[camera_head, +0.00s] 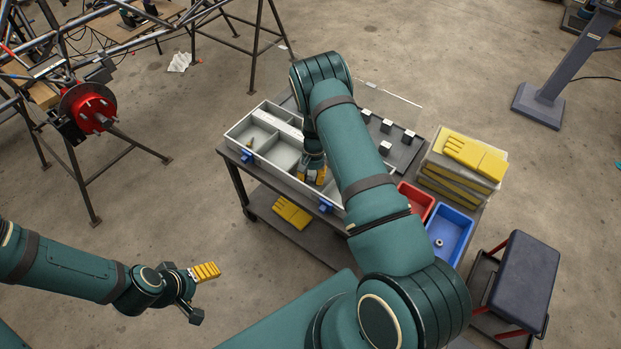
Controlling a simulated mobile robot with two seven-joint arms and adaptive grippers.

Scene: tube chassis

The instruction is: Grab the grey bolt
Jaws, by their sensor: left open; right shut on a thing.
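My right gripper (312,174) reaches down into the grey compartment tray (268,172) on the cart, with its yellow fingers low inside a compartment. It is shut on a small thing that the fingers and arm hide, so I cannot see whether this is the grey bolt. No grey bolt shows clearly elsewhere. A small brownish piece (250,141) lies in the tray's left compartment. My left gripper (204,293) is open and empty, over the floor at the lower left, well away from the cart.
A dark stool (523,280) stands at right. A tube frame (140,30) stands at upper left.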

